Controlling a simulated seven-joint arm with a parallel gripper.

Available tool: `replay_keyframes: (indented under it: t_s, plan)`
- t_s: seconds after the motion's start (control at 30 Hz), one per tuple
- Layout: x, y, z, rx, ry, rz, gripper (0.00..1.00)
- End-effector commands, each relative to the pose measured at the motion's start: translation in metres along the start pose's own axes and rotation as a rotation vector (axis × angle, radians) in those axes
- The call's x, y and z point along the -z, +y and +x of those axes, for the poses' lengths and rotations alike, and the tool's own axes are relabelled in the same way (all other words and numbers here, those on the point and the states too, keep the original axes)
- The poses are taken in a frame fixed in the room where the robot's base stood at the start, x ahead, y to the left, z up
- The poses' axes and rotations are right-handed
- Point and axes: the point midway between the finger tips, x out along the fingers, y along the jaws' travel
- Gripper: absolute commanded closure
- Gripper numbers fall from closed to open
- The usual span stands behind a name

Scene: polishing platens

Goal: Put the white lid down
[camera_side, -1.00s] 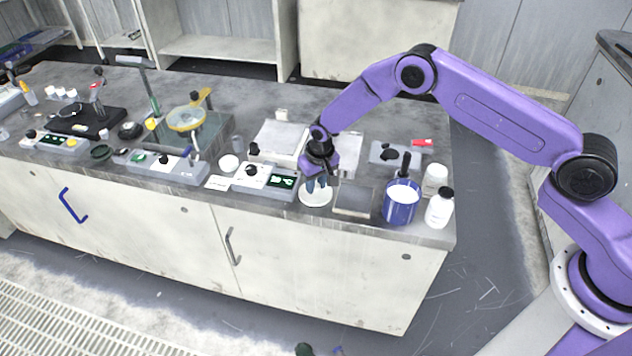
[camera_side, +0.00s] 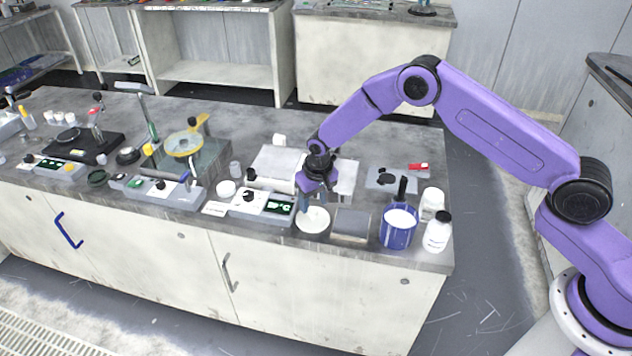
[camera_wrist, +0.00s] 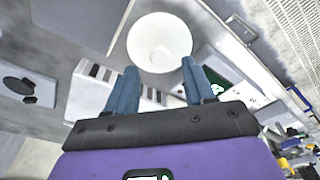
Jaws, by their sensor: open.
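The white lid (camera_side: 313,220) lies on the grey bench top near its front edge, between the control box with the green display and a grey square plate. In the wrist view the round white lid (camera_wrist: 159,42) sits just beyond my fingertips, with a small raised middle. My gripper (camera_side: 312,203) is above and slightly behind the lid in the side view. In the wrist view its two blue fingers (camera_wrist: 160,68) are spread apart with nothing between them. The fingers are clear of the lid or at its near rim; the exact gap is hard to tell.
The control box (camera_side: 262,205) stands left of the lid, the grey square plate (camera_side: 350,224) right of it. A blue pot of white liquid (camera_side: 398,228) and white bottles (camera_side: 437,232) stand further right. A white slab unit (camera_side: 275,165) is behind. The bench's front edge is close.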

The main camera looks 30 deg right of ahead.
Motion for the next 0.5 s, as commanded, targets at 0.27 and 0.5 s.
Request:
replay_keyframes:
  t_s: [0.27, 0.5]
  plan:
    - [0.001, -0.001, -0.052, 0.002, 0.003, -0.001, 0.47]
    - [0.0, -0.001, -0.08, 0.001, 0.001, -0.001, 0.47]
